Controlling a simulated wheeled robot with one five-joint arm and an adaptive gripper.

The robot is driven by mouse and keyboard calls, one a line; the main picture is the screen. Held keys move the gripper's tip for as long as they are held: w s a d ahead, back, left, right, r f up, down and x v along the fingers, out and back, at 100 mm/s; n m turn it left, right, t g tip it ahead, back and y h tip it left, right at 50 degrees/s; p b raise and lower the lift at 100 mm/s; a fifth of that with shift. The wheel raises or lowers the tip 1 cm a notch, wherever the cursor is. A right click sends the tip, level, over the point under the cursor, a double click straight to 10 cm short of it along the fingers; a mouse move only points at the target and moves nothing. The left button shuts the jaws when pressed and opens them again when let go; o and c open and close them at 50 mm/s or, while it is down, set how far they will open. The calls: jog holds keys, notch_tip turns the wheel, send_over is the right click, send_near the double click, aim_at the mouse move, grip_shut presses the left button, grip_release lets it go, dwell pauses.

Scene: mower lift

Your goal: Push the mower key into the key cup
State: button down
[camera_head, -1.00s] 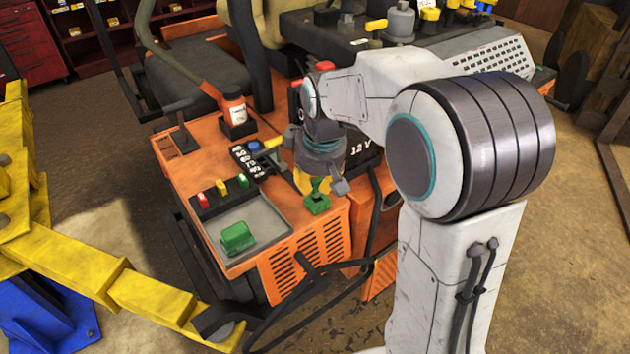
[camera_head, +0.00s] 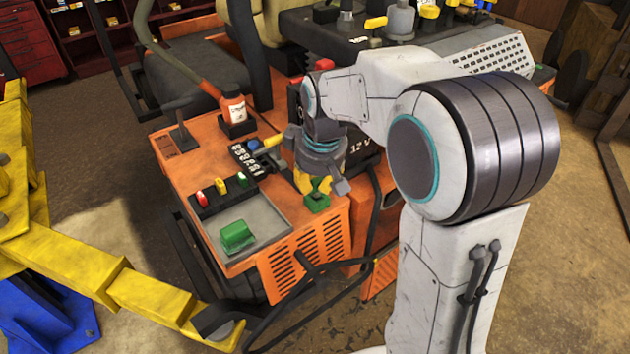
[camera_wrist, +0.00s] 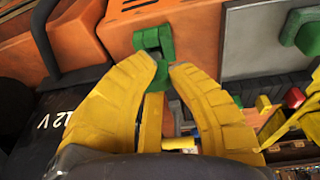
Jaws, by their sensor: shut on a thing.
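The green mower key (camera_wrist: 162,75) is between my yellow fingertips in the wrist view, with most of it hidden by the fingers. My gripper (camera_head: 318,185) points down over the front right corner of the orange mower deck and is shut on the key; it also shows in the wrist view (camera_wrist: 163,65). The green key cup (camera_head: 317,204) sits on that corner right below the fingertips. In the wrist view the cup (camera_wrist: 153,38) shows as a square green frame just beyond the tips. I cannot tell how deep the key is in the cup.
A grey tray (camera_head: 268,222) with a green block (camera_head: 237,236) lies left of the cup. A switch panel (camera_head: 222,192) with coloured switches is behind it. The black 12 V battery (camera_head: 362,150) stands close right of my gripper. A yellow lift arm (camera_head: 110,285) fills the lower left.

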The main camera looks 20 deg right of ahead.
jog(key=shift+s+b+x, duration=0.25)
jog(key=shift+b+x, duration=0.7)
jog(key=shift+x, duration=0.1)
jog(key=shift+f, duration=0.1)
dwell(0.3)
jog(key=c, duration=1.1)
grip_release()
jog(key=shift+c, duration=0.2)
jog(key=v, duration=1.2)
